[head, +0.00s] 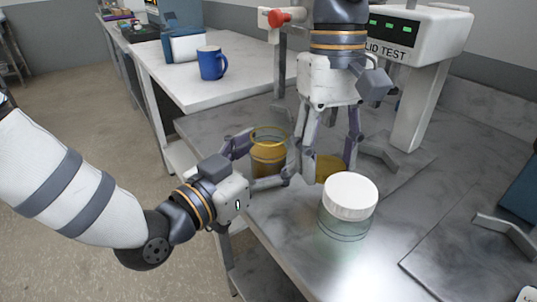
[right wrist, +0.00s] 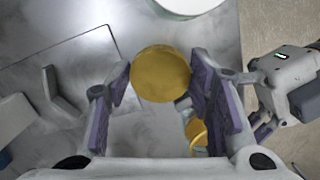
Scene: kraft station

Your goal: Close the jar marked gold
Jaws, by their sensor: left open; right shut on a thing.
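The gold jar (head: 268,157) stands upright on the grey table, its mouth uncovered and its glass rim showing. Part of it shows in the right wrist view (right wrist: 197,133), partly hidden by a finger. My left gripper (head: 262,168) is open, with one finger on each side of this jar. The round gold lid (head: 326,168) is to the right of the jar. My right gripper (head: 331,164) points down and is shut on the lid, which lies between its fingers in the right wrist view (right wrist: 160,74). I cannot tell whether the lid touches the table.
A clear jar with a white lid (head: 350,194) stands close in front of the right gripper. The lid test machine (head: 420,40) stands behind on the right. A blue mug (head: 212,63) is on the white table at the back.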

